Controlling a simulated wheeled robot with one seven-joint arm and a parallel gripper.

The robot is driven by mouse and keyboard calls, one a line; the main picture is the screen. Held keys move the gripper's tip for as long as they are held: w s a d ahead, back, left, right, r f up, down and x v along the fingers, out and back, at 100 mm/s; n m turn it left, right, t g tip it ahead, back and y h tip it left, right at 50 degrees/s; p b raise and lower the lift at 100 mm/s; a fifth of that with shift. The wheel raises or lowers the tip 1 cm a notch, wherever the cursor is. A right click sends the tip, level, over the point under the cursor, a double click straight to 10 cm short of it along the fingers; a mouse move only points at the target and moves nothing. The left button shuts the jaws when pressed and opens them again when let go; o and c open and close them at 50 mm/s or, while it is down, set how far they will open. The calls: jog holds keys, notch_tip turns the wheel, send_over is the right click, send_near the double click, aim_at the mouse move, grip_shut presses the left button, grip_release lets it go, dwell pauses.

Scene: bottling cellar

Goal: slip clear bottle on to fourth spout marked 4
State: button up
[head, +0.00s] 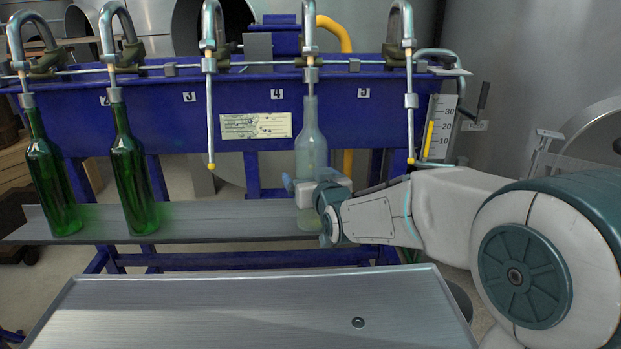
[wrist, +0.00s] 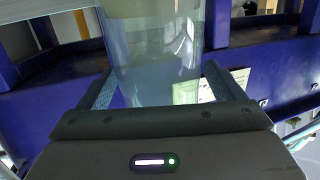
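The clear bottle (head: 311,150) stands upright under the fourth spout (head: 310,75), below the label 4. The spout's thin tube runs down into the bottle's mouth. The bottle's base is at the metal shelf (head: 240,222); whether it rests on it is hard to tell. My gripper (head: 318,190) is around the lower body of the bottle, coming from the right. In the wrist view the clear bottle (wrist: 155,60) fills the space between the two fingers, which meet its sides. My gripper (wrist: 160,80) looks shut on it.
Two green bottles (head: 52,185) (head: 134,180) stand on the shelf at the left, under their own spouts. The third spout (head: 210,120) and fifth spout (head: 410,120) hang empty. A metal table (head: 240,305) lies bare in front.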

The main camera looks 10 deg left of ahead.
jog(key=p+v, duration=0.3)
jog(key=v, duration=1.1)
jog(key=s+d+r+m+g+h+p, duration=0.35)
jog(key=d+r+h+p, duration=0.25)
jog(key=d+r+p, duration=0.85)
jog(key=s+d+r+m+g+h+p, duration=0.1)
jog(key=s+d+r+g+p, duration=0.2)
jog(key=s+p, duration=0.4)
jog(key=s+d+r+m+g+h+p, duration=0.1)
jog(key=s+d+r+g+p, duration=0.2)
jog(key=s+r+g+p, duration=0.2)
jog(key=s+p, duration=0.3)
jog(key=p, duration=0.3)
jog(key=shift+d, duration=0.4)
